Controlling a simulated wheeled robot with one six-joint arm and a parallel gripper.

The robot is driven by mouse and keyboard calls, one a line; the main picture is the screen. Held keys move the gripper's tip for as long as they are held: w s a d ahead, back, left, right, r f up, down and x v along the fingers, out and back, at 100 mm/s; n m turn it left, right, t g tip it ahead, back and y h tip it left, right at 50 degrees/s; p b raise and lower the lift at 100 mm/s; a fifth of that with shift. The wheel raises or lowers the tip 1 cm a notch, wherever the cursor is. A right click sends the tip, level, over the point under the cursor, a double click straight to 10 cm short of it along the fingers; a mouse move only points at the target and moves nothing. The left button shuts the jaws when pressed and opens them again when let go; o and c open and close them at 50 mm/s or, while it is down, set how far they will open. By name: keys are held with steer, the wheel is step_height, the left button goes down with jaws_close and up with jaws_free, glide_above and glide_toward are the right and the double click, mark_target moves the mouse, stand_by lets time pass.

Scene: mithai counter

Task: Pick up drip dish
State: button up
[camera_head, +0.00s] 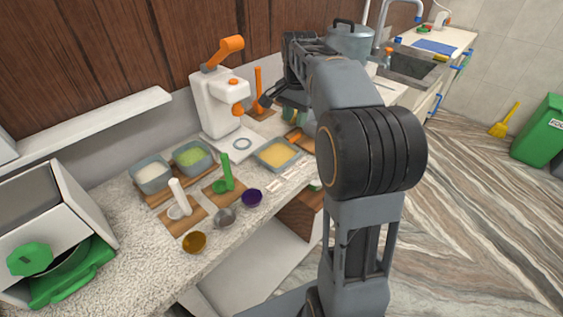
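No dish is clearly marked as the drip dish. A round grey ring, possibly the drip dish (242,144), lies flat on the base of the white press machine (213,100) with an orange lever, at the counter's back. My gripper (270,100) is dark and small in the picture, right of the machine and above the counter. It is apart from the grey ring. Its fingers point left; their gap is not clear, and I see nothing held. My arm hides part of the counter on the right.
A yellow-filled tray (277,154), white-filled tub (152,177) and green-filled tub (192,157) stand on the counter. Small orange (194,242), grey (224,217) and purple (252,198) bowls line the front. A metal pot (351,44) stands behind my arm.

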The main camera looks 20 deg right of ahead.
step_height(320, 180, down, 2)
steer(key=w+d+m, duration=0.1)
steer(key=b, duration=0.2)
glide_toward(296, 153)
steer(key=shift+s+a+f, duration=0.3)
steer(key=shift+s+a, duration=0.05)
steer(key=shift+s, duration=0.15)
steer(key=shift+s+a+f, duration=0.35)
steer(key=shift+s, duration=0.15)
steer(key=shift+s+d+f, duration=0.1)
steer(key=shift+s+f, duration=0.05)
steer(key=shift+f, duration=2.9)
steer(key=shift+c, duration=0.4)
jaws_close()
